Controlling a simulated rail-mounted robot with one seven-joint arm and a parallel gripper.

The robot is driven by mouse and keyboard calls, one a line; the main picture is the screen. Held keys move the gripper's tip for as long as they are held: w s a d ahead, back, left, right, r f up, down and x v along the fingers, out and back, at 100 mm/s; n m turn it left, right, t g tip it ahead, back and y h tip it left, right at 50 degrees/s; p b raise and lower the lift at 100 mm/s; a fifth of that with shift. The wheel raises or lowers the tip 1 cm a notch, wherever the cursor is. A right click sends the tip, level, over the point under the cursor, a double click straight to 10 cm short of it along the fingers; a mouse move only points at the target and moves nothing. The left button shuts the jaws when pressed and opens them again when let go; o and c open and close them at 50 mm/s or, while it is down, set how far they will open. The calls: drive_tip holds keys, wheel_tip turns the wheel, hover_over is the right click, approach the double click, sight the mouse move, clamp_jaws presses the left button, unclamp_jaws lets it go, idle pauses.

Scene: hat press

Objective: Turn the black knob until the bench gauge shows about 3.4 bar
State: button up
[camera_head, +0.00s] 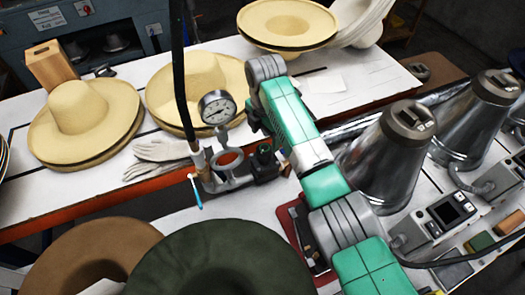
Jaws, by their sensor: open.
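The bench gauge (217,108) has a round white dial and stands upright on the bench fixture (225,172). Its needle and figures are too small to read. A black knob-like part (265,163) sits at the right of the fixture, below and right of the gauge. My green and grey arm reaches in from the lower right and bends down close to the right of the gauge. My gripper (260,124) is open, just above the black part and largely hidden by the arm. I cannot tell whether it touches the knob.
A black hose (180,75) runs down left of the gauge. Straw hats (85,118) and white gloves (158,157) lie to the left. Metal hat-press cones (385,160) stand close on the right. Brown and dark green hats (220,262) fill the front.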

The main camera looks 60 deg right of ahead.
sight(264, 148)
wheel_tip(264, 148, down, 7)
drive_tip(key=shift+f+b, duration=0.1)
drive_tip(key=shift+b, duration=0.65)
drive_tip(key=c, duration=1)
drive_tip(key=shift+o, duration=0.2)
drive_tip(key=shift+p, duration=0.3)
